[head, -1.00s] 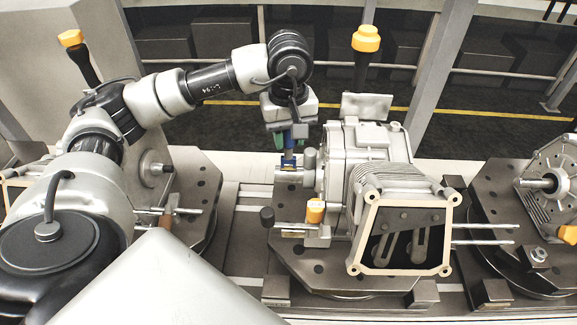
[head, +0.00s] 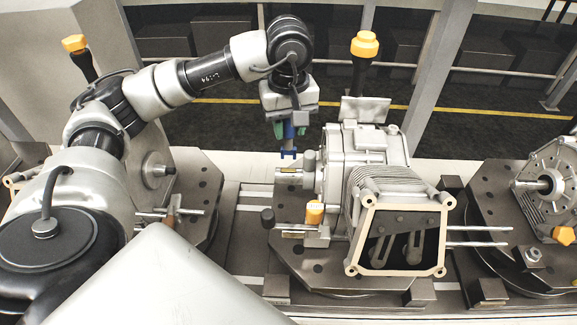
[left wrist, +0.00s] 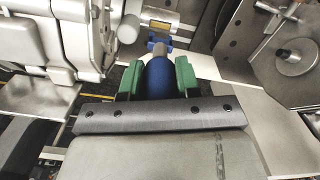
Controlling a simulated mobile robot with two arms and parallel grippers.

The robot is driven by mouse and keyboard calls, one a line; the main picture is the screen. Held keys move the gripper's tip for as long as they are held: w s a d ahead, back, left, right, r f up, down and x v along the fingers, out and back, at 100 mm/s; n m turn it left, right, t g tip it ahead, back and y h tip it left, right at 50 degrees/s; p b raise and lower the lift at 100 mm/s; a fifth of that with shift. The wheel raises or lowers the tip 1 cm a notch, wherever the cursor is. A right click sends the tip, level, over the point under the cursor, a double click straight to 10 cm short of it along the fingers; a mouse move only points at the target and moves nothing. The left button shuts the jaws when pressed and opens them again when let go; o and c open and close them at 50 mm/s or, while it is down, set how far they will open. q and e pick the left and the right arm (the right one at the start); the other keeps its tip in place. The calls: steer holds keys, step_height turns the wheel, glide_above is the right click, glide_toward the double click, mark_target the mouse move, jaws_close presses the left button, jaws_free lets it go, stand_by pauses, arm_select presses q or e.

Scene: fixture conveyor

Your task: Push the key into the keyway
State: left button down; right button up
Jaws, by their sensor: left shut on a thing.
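My left gripper (head: 289,130) has green fingers shut on a blue tool (head: 288,151) with a forked lower end. In the left wrist view the gripper (left wrist: 159,78) grips the tool's blue body (left wrist: 158,80) between both green pads. The tool hangs just above the shaft (head: 283,181), which sticks out leftward from the grey housing (head: 350,150). A gap shows between fork and shaft. A brass-coloured key (left wrist: 160,26) lies along the shaft in the left wrist view. How deep it sits in the keyway cannot be told. My right gripper is not in view.
An orange-topped post (head: 364,45) stands behind the housing. An orange-capped clamp (head: 314,211) stands in front of the shaft. Another fixture plate (head: 500,215) with a finned part is at right. The space left of the shaft is open.

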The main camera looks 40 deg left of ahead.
arm_select(q)
steer(key=shift+r+p, duration=0.4)
steer(key=shift+r, duration=0.6)
